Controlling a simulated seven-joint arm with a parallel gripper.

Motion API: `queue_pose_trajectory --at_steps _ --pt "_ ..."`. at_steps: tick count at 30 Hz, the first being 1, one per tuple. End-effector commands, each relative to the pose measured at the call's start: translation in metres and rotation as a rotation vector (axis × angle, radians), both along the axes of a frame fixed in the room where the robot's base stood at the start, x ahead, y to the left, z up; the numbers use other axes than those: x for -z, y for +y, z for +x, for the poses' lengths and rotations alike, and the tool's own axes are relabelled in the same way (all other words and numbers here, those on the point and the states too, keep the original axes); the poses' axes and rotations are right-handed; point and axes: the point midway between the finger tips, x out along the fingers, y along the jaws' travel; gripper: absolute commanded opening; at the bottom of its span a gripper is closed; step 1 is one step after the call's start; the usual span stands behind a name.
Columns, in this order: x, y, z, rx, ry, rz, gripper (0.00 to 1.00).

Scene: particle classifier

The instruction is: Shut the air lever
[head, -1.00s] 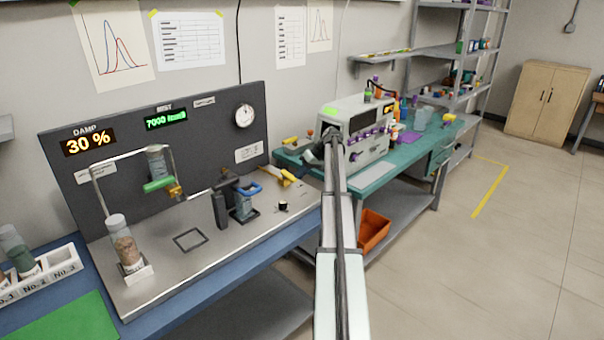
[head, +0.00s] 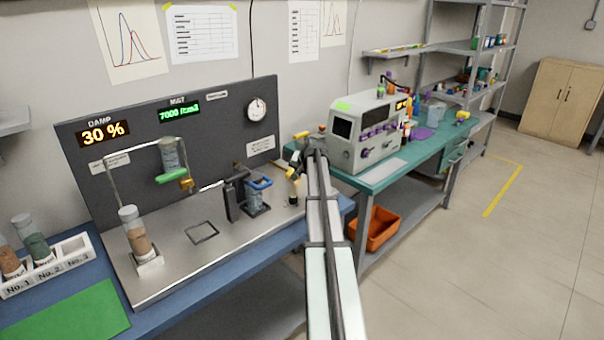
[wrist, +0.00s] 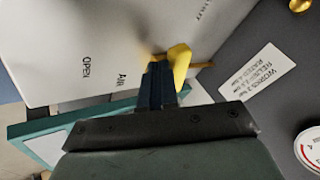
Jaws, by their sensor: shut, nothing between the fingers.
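The yellow air lever (head: 293,174) stands at the right end of the metal bench top (head: 170,272). In the wrist view the yellow lever (wrist: 180,64) is right at the tips of my gripper (wrist: 160,76), partly hidden behind the dark fingers. Whether they touch cannot be told. The fingers are shut together with nothing between them. The printed words AIR and OPEN lie on the metal surface left of the lever. In the head view my arm comes from below and its end is beside the lever; the fingertips are hard to make out there.
A grey panel (head: 215,125) with a round gauge (head: 256,110) stands behind the bench top; the gauge edge (wrist: 309,148) shows in the wrist view. A black and blue clamp device (head: 257,194) is left of the lever. A grey instrument (head: 365,128) sits on the teal bench at right.

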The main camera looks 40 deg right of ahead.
Motion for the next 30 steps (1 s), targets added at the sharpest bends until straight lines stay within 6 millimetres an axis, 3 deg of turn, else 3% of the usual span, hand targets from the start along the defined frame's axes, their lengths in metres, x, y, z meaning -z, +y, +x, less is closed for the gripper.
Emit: queue_pose_trajectory --at_steps 5,30 --pt "0.0 0.008 0.007 0.105 0.0 0.0 0.0" --pt "0.0 0.027 0.033 0.098 -0.002 0.003 0.0"
